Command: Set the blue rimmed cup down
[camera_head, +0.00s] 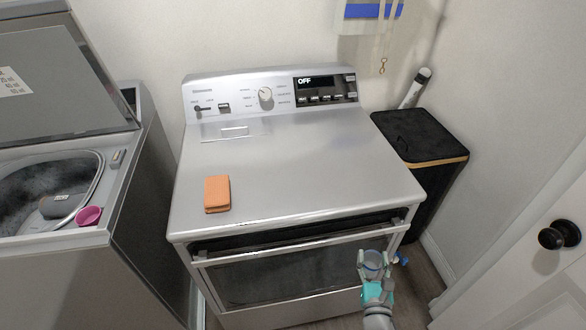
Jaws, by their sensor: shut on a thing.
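The blue rimmed cup (373,259) is a small clear cup held between the fingers of my gripper (374,268). My gripper is shut on it, in front of the silver dryer (300,180), near the right part of its front door. The cup appears upright, in front of and below the dryer's top edge. The gripper fingers hide parts of its sides. An orange box-like item (217,194) lies on the left front of the dryer top.
An open topload washer (70,240) with a pink cup (88,216) on its rim stands at left. Most of the dryer top is clear.

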